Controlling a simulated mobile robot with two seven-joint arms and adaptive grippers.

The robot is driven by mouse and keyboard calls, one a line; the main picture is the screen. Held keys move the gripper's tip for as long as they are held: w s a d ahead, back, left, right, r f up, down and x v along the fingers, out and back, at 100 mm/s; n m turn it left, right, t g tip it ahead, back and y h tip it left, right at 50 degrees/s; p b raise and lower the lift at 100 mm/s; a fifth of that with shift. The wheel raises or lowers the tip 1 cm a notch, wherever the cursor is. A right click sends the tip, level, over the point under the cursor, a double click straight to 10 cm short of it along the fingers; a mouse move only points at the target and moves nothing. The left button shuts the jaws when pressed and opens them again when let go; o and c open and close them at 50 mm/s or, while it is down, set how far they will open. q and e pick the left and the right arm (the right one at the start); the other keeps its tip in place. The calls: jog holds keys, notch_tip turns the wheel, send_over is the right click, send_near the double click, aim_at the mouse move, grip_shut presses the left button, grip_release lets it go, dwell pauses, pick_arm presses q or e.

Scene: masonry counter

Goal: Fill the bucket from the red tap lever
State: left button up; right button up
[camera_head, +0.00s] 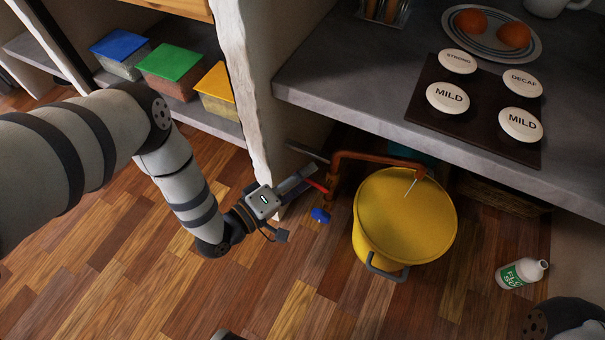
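A yellow bucket (372,232) with a grey handle stands upright on the floor under the counter. A copper-coloured tap pipe (375,157) arches over its rim, and a thin pale line, perhaps water, runs from the spout into it. The water level cannot be made out. The red tap lever (318,186) sticks out left of the pipe. A blue lever (320,215) is just below it. My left gripper (292,208) is open with its fingers spread, left of the red lever and close to it; contact cannot be told. My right gripper is not in view.
A grey counter (340,85) overhangs the tap, bearing a dark board (430,85) with labelled discs and a plate (473,41) of orange items. A white wall edge (252,105) stands behind my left gripper. A white bottle (522,272) lies on the floor at right.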

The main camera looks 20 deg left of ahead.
pick_arm(q)
jog(key=shift+s, duration=0.1)
jog(key=v, duration=1.2)
dwell(6.7)
